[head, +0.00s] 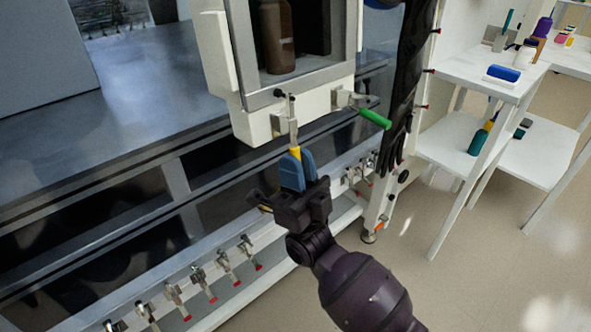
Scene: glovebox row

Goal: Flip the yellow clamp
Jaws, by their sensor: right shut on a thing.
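The yellow clamp (295,152) is on the front of the white box unit, below its window. Its metal lever (292,128) stands roughly upright, and its yellow handle points down. My right gripper (296,167) has its blue fingers shut around the yellow handle, hiding most of it. A second clamp with a green handle (375,118) sits to the right on the same unit, its handle sloping down to the right. My left gripper is not in view.
A brown bottle (277,38) stands behind the window. A black glove (404,85) hangs to the right of the unit. A row of several red-tipped clamps (206,284) runs along the lower rail. White shelves (462,77) with small items stand at the right.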

